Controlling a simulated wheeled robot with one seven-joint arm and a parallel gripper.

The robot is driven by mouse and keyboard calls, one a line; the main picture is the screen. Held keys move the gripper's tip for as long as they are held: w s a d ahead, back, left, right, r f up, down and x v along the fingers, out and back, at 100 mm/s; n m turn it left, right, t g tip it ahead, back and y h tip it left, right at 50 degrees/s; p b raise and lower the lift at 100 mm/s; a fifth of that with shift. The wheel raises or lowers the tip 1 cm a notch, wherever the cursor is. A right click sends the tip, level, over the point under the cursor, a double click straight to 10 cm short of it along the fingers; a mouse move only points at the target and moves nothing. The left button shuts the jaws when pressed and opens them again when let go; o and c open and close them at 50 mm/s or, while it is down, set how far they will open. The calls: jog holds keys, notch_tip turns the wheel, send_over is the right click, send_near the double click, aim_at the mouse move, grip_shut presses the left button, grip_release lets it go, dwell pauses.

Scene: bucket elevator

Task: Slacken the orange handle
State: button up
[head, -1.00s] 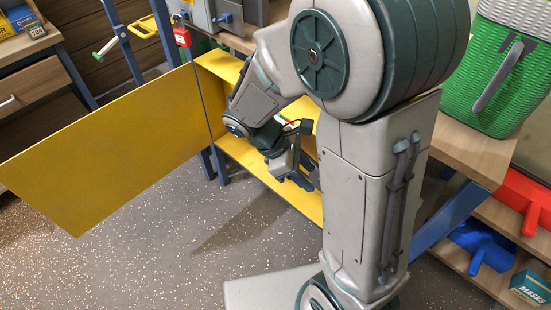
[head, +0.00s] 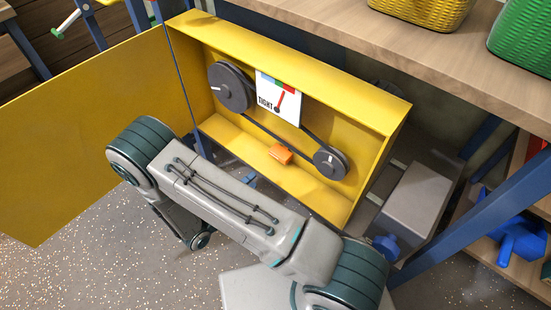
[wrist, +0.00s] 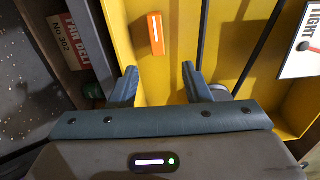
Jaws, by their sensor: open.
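The orange handle (head: 281,153) is a small block inside the open yellow box, below the belt between two dark pulleys. It also shows in the wrist view (wrist: 156,34), upright in the picture, with a pale stripe along it. In the wrist view my gripper (wrist: 159,85) is open and empty. The handle lies beyond the fingertips, near the middle of the gap, and is not touched. In the head view my arm hides the gripper.
The large pulley (head: 232,87) is left of the gauge and the small pulley (head: 330,163) right of it. The yellow door (head: 85,140) stands open at left. The box's yellow rim (head: 300,48) surrounds the opening. A wooden worktop (head: 340,30) overhangs behind. Speckled floor is free at lower left.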

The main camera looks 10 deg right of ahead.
aim_at(277, 158)
jog(key=shift+n, duration=0.3)
jog(key=b+x, duration=0.1)
jog(key=x, duration=0.8)
jog(key=b+x, duration=0.1)
jog(key=x, duration=0.3)
jog(key=shift+w+d+f+b, duration=0.15)
jog(key=shift+w+f+b, duration=0.15)
jog(key=shift+w+f, duration=0.1)
grip_shut()
